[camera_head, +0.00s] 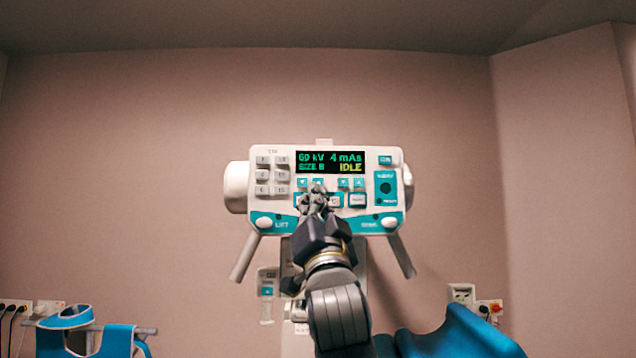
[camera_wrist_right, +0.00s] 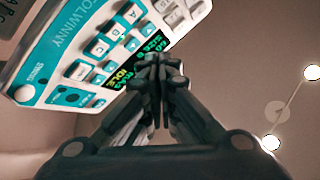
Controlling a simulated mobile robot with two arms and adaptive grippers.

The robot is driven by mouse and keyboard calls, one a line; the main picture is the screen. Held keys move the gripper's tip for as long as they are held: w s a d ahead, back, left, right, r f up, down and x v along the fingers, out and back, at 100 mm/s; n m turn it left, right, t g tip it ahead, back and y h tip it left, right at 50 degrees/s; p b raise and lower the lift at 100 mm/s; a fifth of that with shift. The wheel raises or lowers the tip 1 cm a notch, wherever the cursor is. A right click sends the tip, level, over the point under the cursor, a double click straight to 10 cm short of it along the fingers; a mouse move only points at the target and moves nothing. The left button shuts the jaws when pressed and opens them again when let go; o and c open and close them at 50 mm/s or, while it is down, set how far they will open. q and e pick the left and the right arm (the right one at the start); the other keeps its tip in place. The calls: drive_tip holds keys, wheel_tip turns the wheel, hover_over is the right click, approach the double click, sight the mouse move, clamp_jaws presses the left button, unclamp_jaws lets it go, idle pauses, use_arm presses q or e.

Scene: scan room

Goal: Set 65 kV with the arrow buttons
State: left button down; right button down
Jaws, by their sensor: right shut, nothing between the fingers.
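The white and teal control panel (camera_head: 404,200) hangs at the middle of the head view. Its dark display (camera_head: 331,162) appears to read 60 kV, 4 mAs and IDLE; the size character is hard to read. Below it are two pairs of teal arrow buttons, a left pair (camera_head: 302,183) and a right pair (camera_head: 351,183). My right gripper (camera_head: 317,190) is shut and empty, its tips at the left pair, by its right-hand button. I cannot tell whether they touch it. In the wrist view the tips (camera_wrist_right: 158,62) overlap the display's edge (camera_wrist_right: 152,45). My left gripper is out of view.
Grey keys (camera_head: 263,175) sit left of the display, with a teal block (camera_head: 386,188) at the right. Two handles (camera_head: 244,257) slant down below the panel. A blue padded item (camera_head: 455,338) is low on the right, another (camera_head: 115,340) low on the left.

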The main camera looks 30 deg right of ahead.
sight(323, 179)
drive_tip(key=shift+m+h, duration=0.9)
drive_tip(key=s+r, duration=0.2)
drive_tip(key=r, duration=0.1)
drive_tip(key=s+r, duration=0.1)
drive_tip(key=r, duration=0.1)
drive_tip(key=shift+s+d, duration=0.1)
drive_tip(key=shift+d, duration=0.25)
drive_tip(key=shift+w+d+p, duration=0.4)
drive_tip(key=shift+w+d, duration=0.35)
drive_tip(key=shift+w, duration=0.5)
drive_tip(key=shift+w+d+p, duration=0.45)
drive_tip(key=shift+w+d, duration=0.35)
drive_tip(key=shift+w, duration=0.5)
drive_tip(key=shift+w+d+p, duration=0.4)
drive_tip(key=shift+w+d, duration=0.35)
drive_tip(key=shift+w, duration=0.5)
drive_tip(key=shift+w+d, duration=0.1)
drive_tip(key=shift+w+d, duration=0.15)
drive_tip(key=shift+w, duration=0.05)
drive_tip(key=shift+w+d, duration=0.2)
drive_tip(key=shift+w, duration=0.15)
drive_tip(key=shift+s+a, duration=0.1)
drive_tip(key=shift+s, duration=0.05)
drive_tip(key=shift+s+a+f, duration=0.1)
drive_tip(key=shift+s+a, duration=0.25)
drive_tip(key=shift+s, duration=0.2)
